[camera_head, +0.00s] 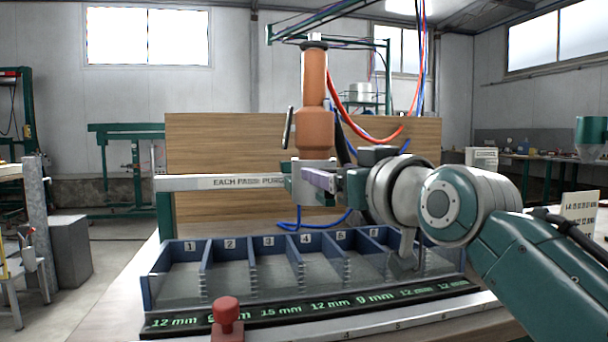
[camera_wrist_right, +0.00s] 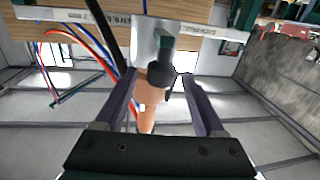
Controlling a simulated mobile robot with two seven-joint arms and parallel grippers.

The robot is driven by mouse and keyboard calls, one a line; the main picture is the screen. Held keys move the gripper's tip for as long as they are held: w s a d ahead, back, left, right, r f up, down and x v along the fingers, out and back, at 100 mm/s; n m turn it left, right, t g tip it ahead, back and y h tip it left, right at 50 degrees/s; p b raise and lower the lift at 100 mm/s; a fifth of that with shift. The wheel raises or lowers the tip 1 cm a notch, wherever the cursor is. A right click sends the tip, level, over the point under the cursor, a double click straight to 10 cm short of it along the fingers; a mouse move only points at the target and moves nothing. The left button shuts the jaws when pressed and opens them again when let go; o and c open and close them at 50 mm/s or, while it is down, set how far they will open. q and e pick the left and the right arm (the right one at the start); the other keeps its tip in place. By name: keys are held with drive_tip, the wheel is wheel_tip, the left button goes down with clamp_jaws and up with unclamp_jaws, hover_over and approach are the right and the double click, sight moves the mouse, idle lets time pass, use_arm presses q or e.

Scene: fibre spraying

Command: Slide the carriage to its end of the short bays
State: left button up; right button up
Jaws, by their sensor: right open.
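The carriage (camera_head: 297,185) is a pale metal block on the light horizontal rail (camera_head: 225,182). My right gripper (camera_head: 316,180) comes in from the right, with a purple-grey finger at the carriage front. In the right wrist view the two fingers (camera_wrist_right: 163,108) are apart, with a black knob (camera_wrist_right: 167,78) and the orange unit between them; contact cannot be told. The blue tray of numbered bays (camera_head: 150,290) lies below. My left gripper is out of view.
A red knob (camera_head: 227,312) stands in front of the bays, by a black strip with green millimetre labels (camera_head: 340,304). A wooden panel (camera_head: 230,140) rises behind the rail. Red and blue hoses (camera_head: 355,118) hang by the spray unit. The rail left of the carriage looks clear.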

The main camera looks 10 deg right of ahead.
drive_tip(key=s+d, duration=0.1)
drive_tip(key=s, duration=0.7)
drive_tip(key=shift+d+p, duration=0.3)
drive_tip(key=shift+p, duration=0.15)
